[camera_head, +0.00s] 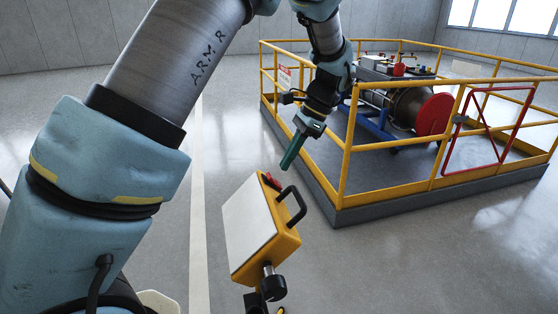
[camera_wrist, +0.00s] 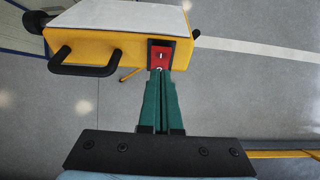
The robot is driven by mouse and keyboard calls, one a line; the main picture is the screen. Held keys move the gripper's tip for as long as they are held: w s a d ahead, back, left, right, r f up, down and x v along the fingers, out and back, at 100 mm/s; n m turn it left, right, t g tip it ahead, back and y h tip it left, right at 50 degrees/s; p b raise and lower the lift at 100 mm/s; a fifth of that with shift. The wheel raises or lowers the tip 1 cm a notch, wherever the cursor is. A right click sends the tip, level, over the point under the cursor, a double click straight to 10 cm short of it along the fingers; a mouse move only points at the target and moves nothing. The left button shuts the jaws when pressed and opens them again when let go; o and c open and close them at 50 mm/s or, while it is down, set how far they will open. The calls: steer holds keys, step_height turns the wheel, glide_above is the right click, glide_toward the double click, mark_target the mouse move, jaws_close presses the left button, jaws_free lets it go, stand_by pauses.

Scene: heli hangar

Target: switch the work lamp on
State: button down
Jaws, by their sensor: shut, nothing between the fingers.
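The work lamp (camera_head: 262,225) is a yellow box with a pale flat front panel and a black handle, mounted on a stand. In the wrist view the lamp (camera_wrist: 100,45) fills the upper left. Its red rocker switch (camera_wrist: 161,55) sits in a black surround at the right end of the yellow side; it also shows in the head view (camera_head: 271,181). My gripper (camera_wrist: 160,74) has green fingers closed together with nothing between them. The tips are right at the lower edge of the switch in the wrist view; I cannot tell if they touch. In the head view my gripper (camera_head: 285,166) is just above the switch.
A yellow railing (camera_head: 345,165) encloses a platform behind the lamp, with machinery and a red disc (camera_head: 434,115) inside. A red gate frame (camera_head: 490,130) is at its right. The grey floor (camera_head: 400,260) is clear at the front right.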

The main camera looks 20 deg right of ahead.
mark_target(272, 177)
steer(key=shift+w+a+f+p, duration=0.1)
steer(key=shift+a+f+p, duration=0.1)
steer(key=shift+a+f, duration=0.3)
steer(key=shift+w+a+f+p, duration=0.15)
steer(key=shift+a+f, duration=0.15)
steer(key=shift+a, duration=0.35)
steer(key=shift+s, duration=0.1)
steer(key=shift+a+f+h+b, duration=0.15)
steer(key=shift+a+h+b, duration=0.2)
steer(key=shift+h, duration=0.05)
steer(key=shift+d, duration=0.1)
steer(key=shift+d+f+p, duration=0.15)
steer(key=shift+d+p, duration=0.25)
steer(key=shift+d, duration=0.35)
